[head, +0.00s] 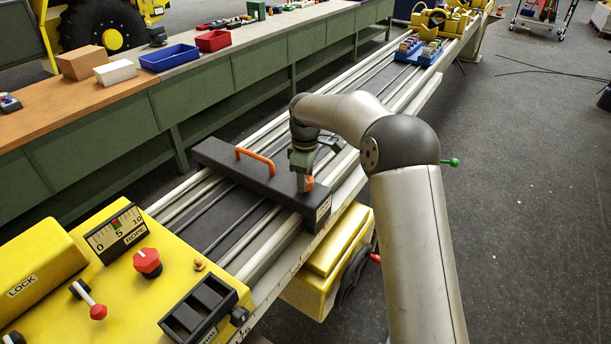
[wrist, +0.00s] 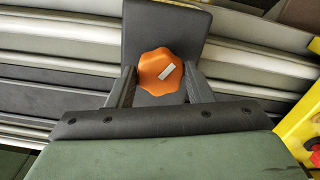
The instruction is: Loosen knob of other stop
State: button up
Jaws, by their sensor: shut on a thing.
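A dark stop bar (head: 228,163) lies across the rails in the middle of the head view and carries an orange arched handle (head: 256,157). An orange lobed knob (head: 309,183) sits at its right end. In the wrist view the knob (wrist: 150,82) is seen face-on with a pale bar mark on it, tilted up to the right. My gripper (wrist: 160,76) is shut on the knob, one finger on each side of it. In the head view my gripper (head: 304,178) hides part of the knob.
A yellow console (head: 190,262) with a red knob (head: 147,262) and a lever stands at front left. A blue carriage (head: 432,56) sits far along the rails. A workbench (head: 210,105) with boxes and trays runs along the left. Floor at right is open.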

jog(key=shift+n, duration=0.8)
jog(key=shift+a, duration=0.1)
jog(key=o, duration=1)
notch_tip(320, 180, up, 17)
jog(key=shift+r+b, duration=0.2)
jog(key=shift+b, duration=0.15)
